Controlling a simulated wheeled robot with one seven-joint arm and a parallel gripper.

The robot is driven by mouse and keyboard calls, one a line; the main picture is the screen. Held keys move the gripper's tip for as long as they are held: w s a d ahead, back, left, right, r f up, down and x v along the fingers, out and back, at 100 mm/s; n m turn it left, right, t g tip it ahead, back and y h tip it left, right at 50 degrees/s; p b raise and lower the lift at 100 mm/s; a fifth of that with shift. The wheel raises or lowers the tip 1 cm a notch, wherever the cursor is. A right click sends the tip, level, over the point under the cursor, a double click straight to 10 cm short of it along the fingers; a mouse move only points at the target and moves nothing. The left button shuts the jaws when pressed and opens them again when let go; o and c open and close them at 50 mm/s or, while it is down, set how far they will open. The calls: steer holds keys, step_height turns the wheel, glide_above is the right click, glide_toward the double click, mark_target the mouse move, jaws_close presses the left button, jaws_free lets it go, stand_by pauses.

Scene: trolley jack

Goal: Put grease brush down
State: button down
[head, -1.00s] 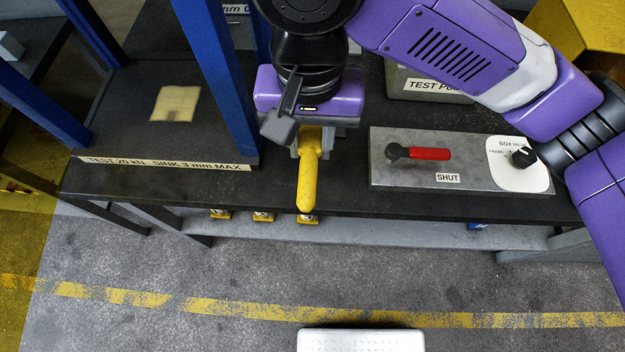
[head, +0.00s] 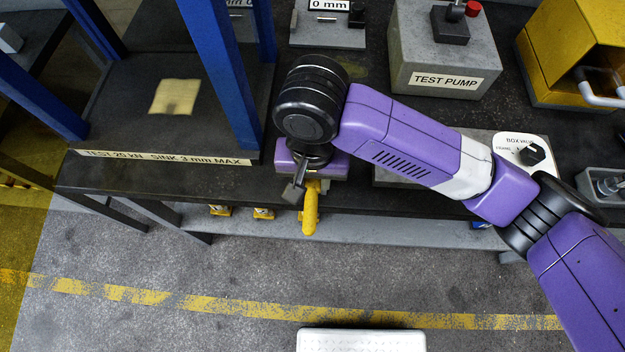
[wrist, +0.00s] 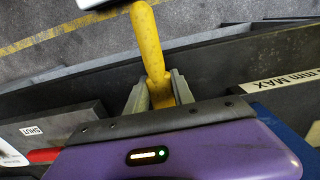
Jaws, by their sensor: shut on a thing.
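The grease brush shows as a yellow handle (head: 310,208) below my gripper in the head view, jutting past the front edge of the dark bench. In the wrist view the yellow handle (wrist: 149,50) stands between my two grey fingers. My gripper (wrist: 154,92) is shut on it. In the head view the fingers of my gripper are mostly hidden under the purple wrist. The brush's head end is hidden by the gripper. I cannot tell whether the brush touches the bench top (head: 120,184).
A blue press frame (head: 222,80) stands left of my gripper. The valve plate with the box valve knob (head: 531,154) lies to the right, partly under my arm. A test pump (head: 440,55) and a yellow box (head: 575,55) stand at the back. Small yellow items (head: 263,213) sit below the bench.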

mark_target(312, 183)
steer(key=shift+f, duration=0.2)
steer(key=shift+f, duration=0.15)
steer(key=c, duration=1.1)
jaws_free()
step_height(312, 183, up, 12)
steer(key=shift+r+p, duration=0.15)
steer(key=shift+p, duration=0.4)
